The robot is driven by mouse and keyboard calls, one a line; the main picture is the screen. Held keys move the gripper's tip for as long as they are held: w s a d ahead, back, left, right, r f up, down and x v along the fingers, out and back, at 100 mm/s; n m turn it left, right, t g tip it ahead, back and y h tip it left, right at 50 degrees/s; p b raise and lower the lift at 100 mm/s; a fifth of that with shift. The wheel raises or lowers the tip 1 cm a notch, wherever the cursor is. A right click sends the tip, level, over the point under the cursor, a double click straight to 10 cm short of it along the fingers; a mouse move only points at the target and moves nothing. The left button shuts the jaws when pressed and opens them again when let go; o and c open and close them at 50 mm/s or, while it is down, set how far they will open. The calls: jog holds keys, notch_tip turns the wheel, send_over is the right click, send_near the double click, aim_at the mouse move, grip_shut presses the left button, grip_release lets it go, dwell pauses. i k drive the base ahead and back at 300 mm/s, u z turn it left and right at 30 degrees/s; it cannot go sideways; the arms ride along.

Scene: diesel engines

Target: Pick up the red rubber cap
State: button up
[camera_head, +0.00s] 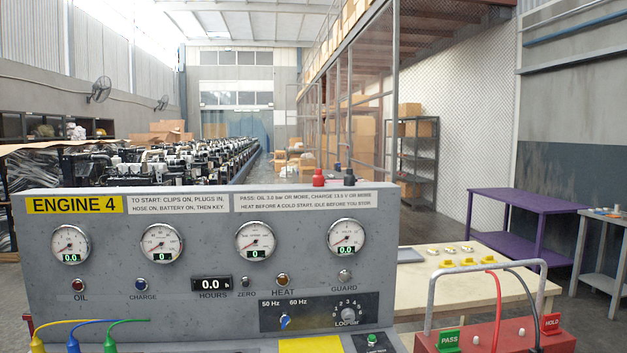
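A small red cap-like piece (319,179) shows at the top edge of the grey engine panel (215,290), right of its middle. It looks like the red rubber cap, but it is too small to be sure. Whether it sits on the panel or just behind it, I cannot tell. Dark grey pieces (346,175) stand close to its right. My gripper is not in view.
The panel fills the lower left, with gauges, lamps and knobs. Yellow, blue and green leads (128,322) lie at its lower left. A red battery box (490,340) with a grey handle is at lower right. A pale table (430,268) and purple bench (520,206) stand behind.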

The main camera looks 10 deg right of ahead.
aim_at(319, 179)
jog(key=u, duration=0.05)
jog(key=i, duration=0.95)
jog(key=z, duration=0.1)
